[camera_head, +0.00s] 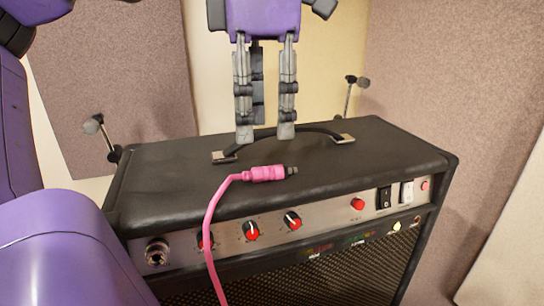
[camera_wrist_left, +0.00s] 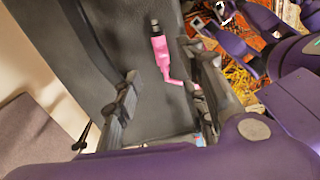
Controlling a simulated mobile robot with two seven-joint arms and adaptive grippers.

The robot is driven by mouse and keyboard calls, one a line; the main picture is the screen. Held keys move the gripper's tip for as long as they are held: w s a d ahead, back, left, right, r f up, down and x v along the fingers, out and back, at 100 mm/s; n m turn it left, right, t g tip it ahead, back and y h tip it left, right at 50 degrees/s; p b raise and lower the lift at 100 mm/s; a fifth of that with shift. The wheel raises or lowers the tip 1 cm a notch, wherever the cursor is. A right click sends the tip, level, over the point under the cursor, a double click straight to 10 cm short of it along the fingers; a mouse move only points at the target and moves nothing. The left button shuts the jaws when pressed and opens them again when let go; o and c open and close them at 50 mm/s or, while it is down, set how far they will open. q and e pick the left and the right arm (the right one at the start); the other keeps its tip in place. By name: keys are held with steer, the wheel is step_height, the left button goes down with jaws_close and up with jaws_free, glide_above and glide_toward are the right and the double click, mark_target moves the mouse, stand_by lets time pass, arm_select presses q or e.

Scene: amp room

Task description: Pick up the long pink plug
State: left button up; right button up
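The long pink plug (camera_head: 266,174) lies on the black top of the amplifier (camera_head: 180,180), near its front edge. Its dark tip points right, and its pink cable hangs down over the front panel. My left gripper (camera_head: 265,134) points down above the amplifier top, behind the plug, near the carrying handle. Its fingers are apart with nothing between them. In the left wrist view, the plug (camera_wrist_left: 163,56) lies on the amplifier top beyond the open left gripper (camera_wrist_left: 158,68), apart from the fingers. My right gripper cannot be made out.
The carrying handle (camera_head: 310,131) arches across the amplifier top close to the left fingertips. Knobs (camera_head: 251,231) and switches (camera_head: 384,198) line the front panel. Metal stands (camera_head: 353,92) rise behind the amplifier, with padded wall panels (camera_head: 450,70) around. The top's right side is clear.

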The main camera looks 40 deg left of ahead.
mark_target(264, 168)
arm_select(q)
steer(key=shift+w+a, duration=0.1)
steer(key=f, duration=0.5)
steer(key=f+p, duration=0.1)
steer(key=f, duration=0.1)
steer(key=shift+d+f, duration=0.25)
steer(key=shift+d, duration=0.1)
jaws_close()
